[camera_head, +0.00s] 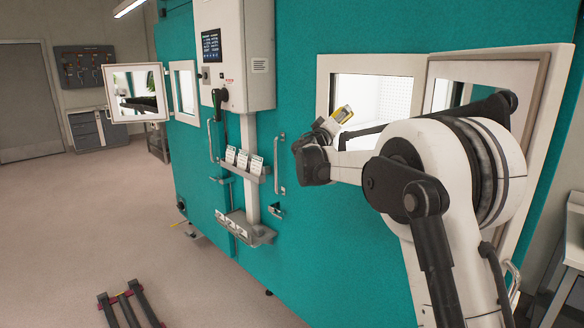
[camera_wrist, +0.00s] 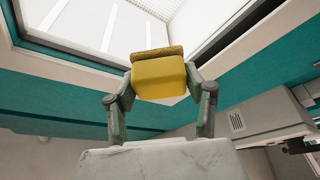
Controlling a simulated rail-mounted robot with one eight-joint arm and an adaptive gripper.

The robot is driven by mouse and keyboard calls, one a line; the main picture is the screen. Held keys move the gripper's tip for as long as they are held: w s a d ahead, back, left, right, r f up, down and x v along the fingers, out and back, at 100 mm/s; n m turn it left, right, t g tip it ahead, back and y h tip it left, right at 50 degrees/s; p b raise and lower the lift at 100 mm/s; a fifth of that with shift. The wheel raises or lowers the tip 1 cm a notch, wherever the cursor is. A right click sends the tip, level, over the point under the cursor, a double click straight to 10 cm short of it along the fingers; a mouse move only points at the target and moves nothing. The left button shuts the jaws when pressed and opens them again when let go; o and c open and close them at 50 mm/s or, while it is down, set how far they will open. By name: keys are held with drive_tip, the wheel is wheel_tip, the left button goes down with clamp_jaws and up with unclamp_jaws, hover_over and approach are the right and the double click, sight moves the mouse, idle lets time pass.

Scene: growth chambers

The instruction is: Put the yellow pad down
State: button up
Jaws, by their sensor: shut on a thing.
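The yellow pad (camera_wrist: 159,78) is a yellow block with a darker, rough-looking strip along its top edge in the wrist view. My gripper (camera_wrist: 160,84) is shut on it, with one finger on each side. In the head view the pad (camera_head: 343,114) is small, at the end of my raised arm. There my gripper (camera_head: 331,123) is in front of the open chamber window (camera_head: 322,90) in the teal wall. I cannot tell in the head view whether the pad is inside the opening or just outside it.
The window's door (camera_head: 543,85) stands swung open at the right, behind my arm. A white control box (camera_head: 234,55) with a screen is on the teal wall to the left. Racks with white cards (camera_head: 243,160) are below it. A grey bench (camera_head: 574,215) stands at the far right.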

sight(357, 114)
drive_tip(key=shift+s+a, duration=0.2)
drive_tip(key=shift+s, duration=0.05)
drive_tip(key=w+d+p, duration=0.1)
drive_tip(key=w+d, duration=0.2)
drive_tip(key=w+d+p, duration=0.1)
drive_tip(key=w+d, duration=0.2)
drive_tip(key=shift+w+d, duration=0.15)
drive_tip(key=shift+d, duration=0.15)
drive_tip(key=s+d, duration=0.2)
drive_tip(key=s, duration=0.1)
drive_tip(key=shift+s+d, duration=0.1)
drive_tip(key=shift+d, duration=0.2)
drive_tip(key=shift+c, duration=0.5)
drive_tip(key=shift+a+f+b, duration=0.25)
drive_tip(key=shift+f+b, duration=0.25)
drive_tip(key=shift+f, duration=0.45)
drive_tip(key=w+a+p, duration=0.1)
drive_tip(key=w+a, duration=0.1)
drive_tip(key=w, duration=0.1)
drive_tip(key=shift+a, duration=0.2)
drive_tip(key=shift+s+d+f, duration=0.15)
drive_tip(key=shift+f, duration=0.3)
drive_tip(key=shift+s+d+f, duration=0.1)
drive_tip(key=shift+d+f, duration=0.05)
drive_tip(key=shift+f, duration=0.25)
drive_tip(key=shift+s+d, duration=0.4)
drive_tip(key=shift+s, duration=0.05)
drive_tip(key=shift+r, duration=0.2)
